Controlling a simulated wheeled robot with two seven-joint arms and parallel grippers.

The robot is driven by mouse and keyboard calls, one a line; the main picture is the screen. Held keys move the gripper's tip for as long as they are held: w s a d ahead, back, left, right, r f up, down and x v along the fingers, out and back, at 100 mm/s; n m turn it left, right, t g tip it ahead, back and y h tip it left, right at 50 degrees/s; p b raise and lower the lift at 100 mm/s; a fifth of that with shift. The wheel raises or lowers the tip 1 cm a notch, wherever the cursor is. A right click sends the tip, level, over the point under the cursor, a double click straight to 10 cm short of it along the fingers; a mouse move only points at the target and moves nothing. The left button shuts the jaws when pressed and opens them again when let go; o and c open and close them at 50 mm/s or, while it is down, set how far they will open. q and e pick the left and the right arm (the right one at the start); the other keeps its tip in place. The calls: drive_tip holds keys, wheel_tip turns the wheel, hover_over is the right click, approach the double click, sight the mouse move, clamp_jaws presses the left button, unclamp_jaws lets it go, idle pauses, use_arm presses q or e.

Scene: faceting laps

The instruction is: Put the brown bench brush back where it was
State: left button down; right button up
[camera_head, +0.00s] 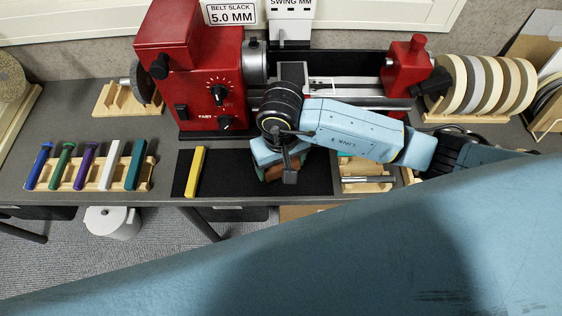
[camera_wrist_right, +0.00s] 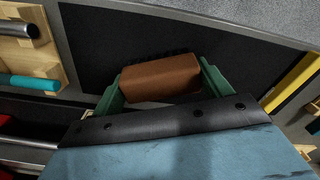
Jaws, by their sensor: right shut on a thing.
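The brown bench brush (camera_wrist_right: 160,78) is between the two green fingers of my right gripper (camera_wrist_right: 163,88) in the right wrist view, with dark bristles along its far edge. My right gripper (camera_head: 276,167) is shut on it. In the head view the brush (camera_head: 274,173) shows only in part below my wrist, over the black mat (camera_head: 225,178); the arm hides the rest. I cannot tell whether the brush touches the mat. My left gripper is not in view.
A yellow bar (camera_head: 195,172) lies on the mat's left part. A wooden holder with a metal rod (camera_head: 368,180) stands right of the mat. A rack of coloured sticks (camera_head: 100,175) is at left. The red machine (camera_head: 190,70) stands behind. The mat between bar and gripper is clear.

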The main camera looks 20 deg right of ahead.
drive_tip(key=shift+f, duration=0.15)
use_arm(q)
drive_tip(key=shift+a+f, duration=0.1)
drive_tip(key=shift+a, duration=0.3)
use_arm(e)
drive_tip(key=o, duration=0.9)
drive_tip(key=shift+r, duration=0.45)
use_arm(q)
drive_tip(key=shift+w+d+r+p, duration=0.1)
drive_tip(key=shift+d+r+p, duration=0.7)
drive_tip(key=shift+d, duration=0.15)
use_arm(e)
wheel_tip(320, 180, up, 12)
drive_tip(key=shift+f, duration=0.25)
